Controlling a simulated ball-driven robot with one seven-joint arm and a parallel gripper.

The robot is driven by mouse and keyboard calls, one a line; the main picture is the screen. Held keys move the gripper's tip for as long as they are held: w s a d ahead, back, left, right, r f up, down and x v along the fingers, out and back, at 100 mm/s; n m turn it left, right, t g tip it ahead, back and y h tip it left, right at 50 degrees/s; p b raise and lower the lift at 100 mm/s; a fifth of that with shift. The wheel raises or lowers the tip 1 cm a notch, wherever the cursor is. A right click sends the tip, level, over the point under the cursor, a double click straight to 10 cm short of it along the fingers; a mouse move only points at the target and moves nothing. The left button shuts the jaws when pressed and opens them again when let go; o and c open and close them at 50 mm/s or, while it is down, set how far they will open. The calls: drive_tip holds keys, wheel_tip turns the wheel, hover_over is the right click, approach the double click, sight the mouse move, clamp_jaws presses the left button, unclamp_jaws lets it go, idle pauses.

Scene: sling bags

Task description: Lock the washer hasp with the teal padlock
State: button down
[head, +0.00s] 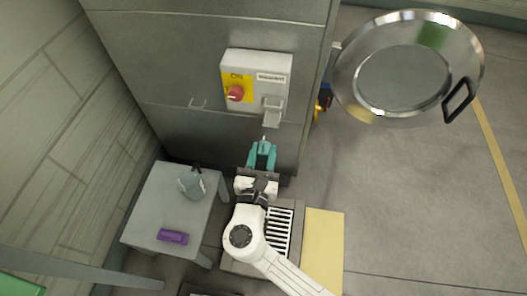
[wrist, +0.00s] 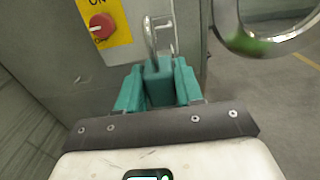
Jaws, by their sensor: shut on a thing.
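The teal padlock (wrist: 158,82) is held between the teal fingers of my gripper (wrist: 158,90), with its body upright in the wrist view and its metal shackle pointing away toward the box. In the head view my gripper (head: 262,156) is just below the washer hasp (head: 272,110), a grey metal fitting at the lower right of the switch box (head: 257,68). The hasp (wrist: 164,22) shows behind the shackle in the wrist view. A gap shows between shackle and hasp in the head view.
A red knob (head: 236,93) on a yellow plate is left of the hasp. A grey table (head: 147,215) at lower left bears a purple object (head: 173,237) and a grey jug-like object (head: 191,182). A large round steel door (head: 346,75) stands open at right.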

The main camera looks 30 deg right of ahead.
drive_tip(key=x, duration=0.3)
drive_tip(key=b+x, duration=0.1)
drive_tip(key=x, duration=0.1)
drive_tip(key=shift+w+d+f, duration=0.15)
drive_tip(key=shift+w+f, duration=0.1)
drive_tip(key=shift+p, duration=0.45)
idle(1.6)
drive_tip(key=shift+w+d, duration=0.1)
drive_tip(key=shift+w+d, duration=0.2)
drive_tip(key=shift+w, duration=0.1)
drive_tip(key=shift+b+x, duration=0.65)
drive_tip(key=shift+x, duration=1.7)
drive_tip(key=shift+w+d, duration=0.15)
drive_tip(key=shift+w, duration=0.15)
drive_tip(key=shift+w+d, duration=0.35)
drive_tip(key=shift+w, duration=0.1)
